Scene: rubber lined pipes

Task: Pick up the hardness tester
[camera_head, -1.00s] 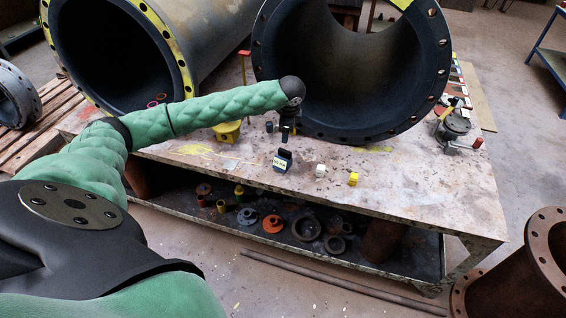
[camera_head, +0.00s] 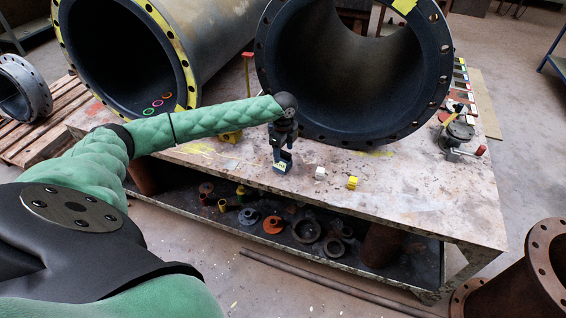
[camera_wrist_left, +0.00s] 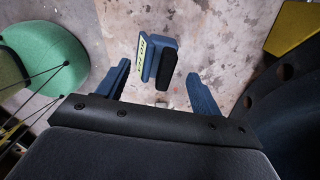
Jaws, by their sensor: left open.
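The hardness tester is a small dark blue block with a pale lettered label; it sits on the worktable (camera_head: 420,200) near the front, in the head view (camera_head: 281,167). My left gripper (camera_head: 280,148) is right above it and covers its upper part. In the left wrist view the tester (camera_wrist_left: 147,58) lies ahead, between the lines of the two blue fingers (camera_wrist_left: 158,72). The fingers are apart, with a gap on each side, and nothing is held. Whether the fingertips reach down beside the tester is hard to tell. My right gripper is not in view.
A large rubber-lined pipe (camera_head: 442,80) stands just behind the tester. A white cube (camera_head: 320,173) and a yellow cube (camera_head: 352,183) lie to its right. A yellow part (camera_head: 231,136) is to its left. A clamp-like device (camera_head: 459,132) stands at the table's right end.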

